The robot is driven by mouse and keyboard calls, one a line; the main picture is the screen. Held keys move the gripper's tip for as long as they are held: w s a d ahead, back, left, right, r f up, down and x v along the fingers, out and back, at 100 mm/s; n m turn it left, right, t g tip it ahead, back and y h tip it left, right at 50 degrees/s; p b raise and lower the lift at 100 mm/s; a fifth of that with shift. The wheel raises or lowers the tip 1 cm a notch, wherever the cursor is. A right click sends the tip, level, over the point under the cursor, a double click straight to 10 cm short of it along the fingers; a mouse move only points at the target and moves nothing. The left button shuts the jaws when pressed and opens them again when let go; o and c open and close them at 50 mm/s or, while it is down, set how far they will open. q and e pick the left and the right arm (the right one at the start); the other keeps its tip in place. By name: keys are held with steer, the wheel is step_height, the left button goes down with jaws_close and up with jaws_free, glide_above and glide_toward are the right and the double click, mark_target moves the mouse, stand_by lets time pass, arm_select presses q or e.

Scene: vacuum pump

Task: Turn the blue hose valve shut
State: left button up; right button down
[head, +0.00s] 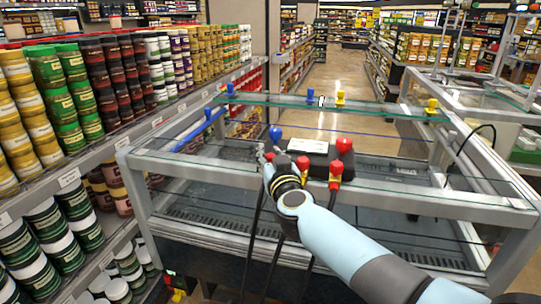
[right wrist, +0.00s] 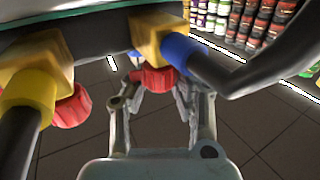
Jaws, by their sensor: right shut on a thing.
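In the right wrist view, a brass valve body (right wrist: 158,36) carries a hose with a blue collar (right wrist: 180,52). Its red handle (right wrist: 152,78) sits between the fingers of my right gripper (right wrist: 155,92), which is shut on it. A second brass valve (right wrist: 36,62) with a yellow-collared hose (right wrist: 22,104) and its own red handle (right wrist: 72,108) is to the left, apart from the fingers. In the head view my right gripper (head: 268,160) is at the pump on the glass-topped case, just below a blue knob (head: 275,132). The gripper hides the blue hose valve there. My left gripper is not in view.
The glass case (head: 200,172) has a raised glass shelf (head: 380,107) behind the pump. Red knobs (head: 344,146) stand right of my gripper, and dark hoses hang over the front. Shelves of jars (head: 70,85) line the left; an aisle floor (head: 335,72) lies beyond.

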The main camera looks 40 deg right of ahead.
stand_by(0.5)
steer(key=shift+a+r+m+g+h+p, duration=0.1)
steer(key=shift+m+g+h+p, duration=0.3)
steer(key=shift+m+h+p, duration=0.5)
steer(key=shift+m+g+h+p, duration=0.6)
steer(key=shift+g+h+p, duration=0.15)
steer(key=shift+h, duration=0.35)
steer(key=shift+f, duration=0.2)
steer(key=c, duration=1.6)
jaws_free()
steer(key=o, duration=0.6)
steer(key=shift+r, duration=0.1)
steer(key=shift+c, duration=0.2)
steer(key=shift+s, duration=0.1)
